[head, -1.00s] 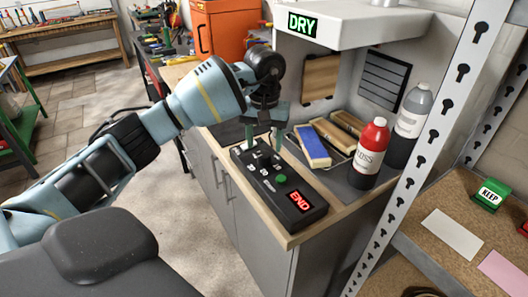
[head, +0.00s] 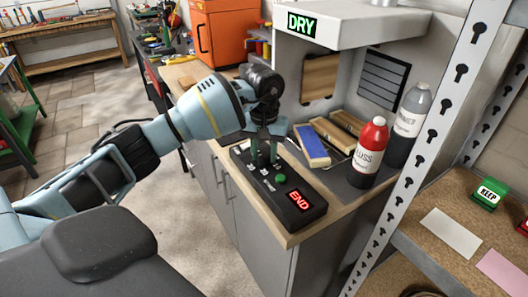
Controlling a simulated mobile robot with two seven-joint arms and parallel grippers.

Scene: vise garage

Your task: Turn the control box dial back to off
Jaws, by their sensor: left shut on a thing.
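The control box (head: 310,212) is black and lies on the front edge of the wooden counter. It has a green button (head: 281,179), white markings and a red lit display (head: 300,201) reading END. My left gripper (head: 264,160) points down over the far end of the box. Its green fingers are close together, shut on the dial, which they and the gripper body hide. I cannot read the dial's setting. My right gripper is not in view.
A lit DRY sign (head: 303,24) hangs on the hood above. A blue-topped block (head: 312,146), a red bottle (head: 369,152) and a grey bottle (head: 407,124) stand behind the box. A perforated metal post (head: 430,140) rises at the right.

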